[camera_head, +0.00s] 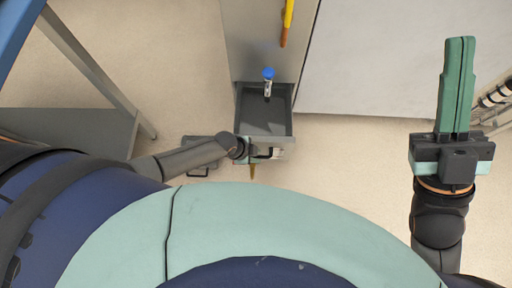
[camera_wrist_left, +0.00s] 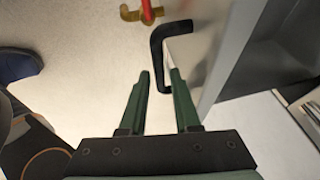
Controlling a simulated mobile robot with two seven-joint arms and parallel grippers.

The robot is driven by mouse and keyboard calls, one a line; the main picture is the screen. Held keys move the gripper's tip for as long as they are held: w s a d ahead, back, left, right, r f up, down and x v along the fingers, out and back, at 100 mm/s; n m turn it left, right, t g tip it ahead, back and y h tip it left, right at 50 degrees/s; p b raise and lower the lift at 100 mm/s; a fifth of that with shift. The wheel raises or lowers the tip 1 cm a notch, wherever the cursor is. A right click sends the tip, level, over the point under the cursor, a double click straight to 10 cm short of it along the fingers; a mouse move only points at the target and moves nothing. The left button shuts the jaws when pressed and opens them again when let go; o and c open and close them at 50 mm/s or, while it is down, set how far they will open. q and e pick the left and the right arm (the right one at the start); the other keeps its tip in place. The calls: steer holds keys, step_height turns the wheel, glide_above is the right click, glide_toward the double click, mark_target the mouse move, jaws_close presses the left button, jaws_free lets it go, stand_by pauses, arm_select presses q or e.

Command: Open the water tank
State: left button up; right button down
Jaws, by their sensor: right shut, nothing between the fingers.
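The water tank (camera_head: 265,128) is a dark grey open-topped box standing out from the front of a grey cabinet. A blue-handled tap (camera_head: 268,74) is above its inner end. A black bar handle (camera_head: 263,154) is on its front; it also shows in the left wrist view (camera_wrist_left: 158,58). My left gripper (camera_wrist_left: 160,74) is open at this handle, with a gap between its fingers. The handle's lower part runs by the right finger; I cannot tell whether they touch. In the head view the left fingers are mostly hidden. My right gripper (camera_head: 459,42) is shut and empty, away at the right.
A red and brass fitting (camera_wrist_left: 140,13) shows near the handle in the left wrist view. A yellow-orange bar (camera_head: 287,22) is on the cabinet front. A metal-legged table (camera_head: 75,122) stands at the left. Bare floor lies between the tank and my right gripper.

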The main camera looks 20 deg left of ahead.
arm_select(q)
steer(key=shift+o, duration=1.1)
steer(key=shift+d, duration=0.1)
steer(key=shift+r, duration=0.1)
